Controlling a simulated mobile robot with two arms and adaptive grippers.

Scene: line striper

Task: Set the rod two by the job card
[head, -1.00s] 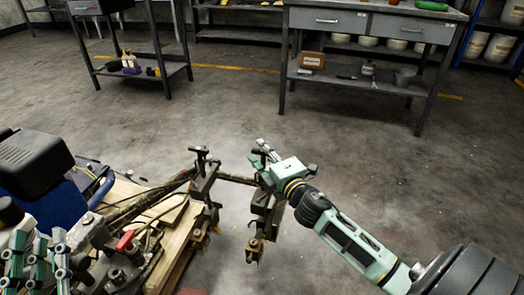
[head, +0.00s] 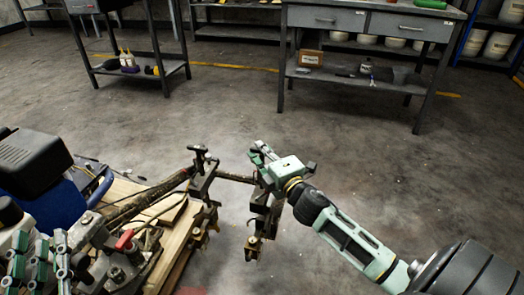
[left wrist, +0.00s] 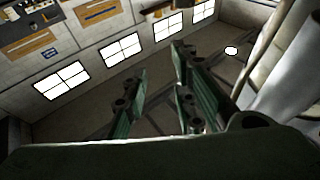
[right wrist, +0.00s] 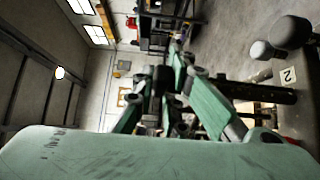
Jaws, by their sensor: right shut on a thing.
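The line striper (head: 60,200) stands at the lower left of the head view. A dark rod (head: 235,178) reaches right from it, carrying an inner clamp (head: 203,180) with a T-shaped knob and an outer clamp (head: 264,205); a spray tip hangs under each. My right gripper (head: 261,155) is at the outer clamp, shut on a dark part of it; the fingers hide which part. The right wrist view shows its fingers (right wrist: 163,90) around something dark, and a "2" tag (right wrist: 289,75) beside a dark bar. My left gripper (left wrist: 155,95) is open and empty. I cannot make out a job card.
A grey workbench (head: 375,20) with drawers stands at the back right, with a brown box (head: 311,58) on its lower shelf. A dark cart (head: 130,68) stands at the back left. The floor between them and the striper is clear.

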